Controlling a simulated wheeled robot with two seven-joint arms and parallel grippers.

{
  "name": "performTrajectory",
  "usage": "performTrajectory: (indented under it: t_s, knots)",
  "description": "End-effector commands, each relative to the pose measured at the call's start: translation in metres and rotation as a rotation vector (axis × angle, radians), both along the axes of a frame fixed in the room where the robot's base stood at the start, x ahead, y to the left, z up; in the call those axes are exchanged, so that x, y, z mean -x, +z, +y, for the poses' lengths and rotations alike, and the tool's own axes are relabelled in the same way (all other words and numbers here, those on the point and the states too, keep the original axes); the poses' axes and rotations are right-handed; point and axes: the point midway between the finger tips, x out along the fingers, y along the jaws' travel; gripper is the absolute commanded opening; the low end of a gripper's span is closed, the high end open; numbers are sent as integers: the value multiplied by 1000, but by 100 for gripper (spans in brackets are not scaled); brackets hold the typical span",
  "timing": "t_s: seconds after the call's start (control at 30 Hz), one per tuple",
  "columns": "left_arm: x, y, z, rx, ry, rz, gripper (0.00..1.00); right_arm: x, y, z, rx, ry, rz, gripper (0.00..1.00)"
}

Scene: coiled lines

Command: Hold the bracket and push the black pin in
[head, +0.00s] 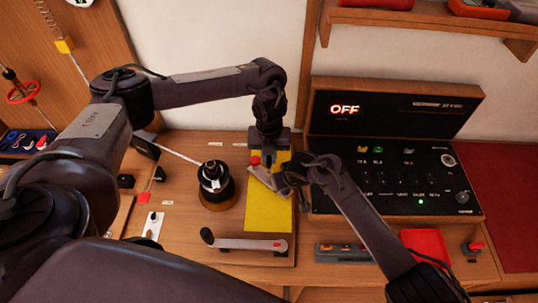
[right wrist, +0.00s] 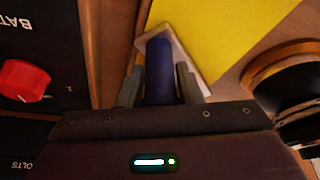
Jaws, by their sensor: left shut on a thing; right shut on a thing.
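The pale grey bracket (head: 264,180) lies tilted over the yellow mat on the bench in the head view. My left gripper (head: 267,156) comes down from above at its far end and is shut on it; its fingertips are mostly hidden. My right gripper (head: 281,180) reaches in from the right, close beside the bracket. In the right wrist view, my right gripper (right wrist: 159,84) is shut on the black pin (right wrist: 158,68), which looks dark blue there. The pin's far end is against or just over the bracket's pale plate (right wrist: 190,50); how deep it sits I cannot tell.
The yellow mat (head: 268,212) has bare room at its near part. A black spool (head: 216,186) stands left of it, and a crank handle (head: 245,243) lies along the near edge. A black control panel (head: 390,165) reading OFF stands at the right. A red cloth (head: 428,246) lies before it.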

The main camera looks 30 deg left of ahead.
Motion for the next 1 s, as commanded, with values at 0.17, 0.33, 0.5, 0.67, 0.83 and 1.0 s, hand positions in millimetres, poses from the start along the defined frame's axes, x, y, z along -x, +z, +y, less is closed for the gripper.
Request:
performTrajectory:
  t_s: [0.17,0.33,0.5,0.67,0.83,1.0]
  knots:
    - [0,0,0,0,0,1,0,0,-1,-1,2,0,1,0]
    - [0,0,0,0,0,0,0,0,-1,-1,2,0,1,0]
    - [1,-2,0,0,0,1,0,0,-1,-1,2,0,1,0]
    - [1,-6,0,0,0,2,0,0,-1,-1,1,-1,2,0]
    - [1,-11,0,0,0,2,0,0,-1,-1,1,-1,2,0]
    - [0,-16,0,0,0,1,0,0,-1,-1,2,-1,1,0]
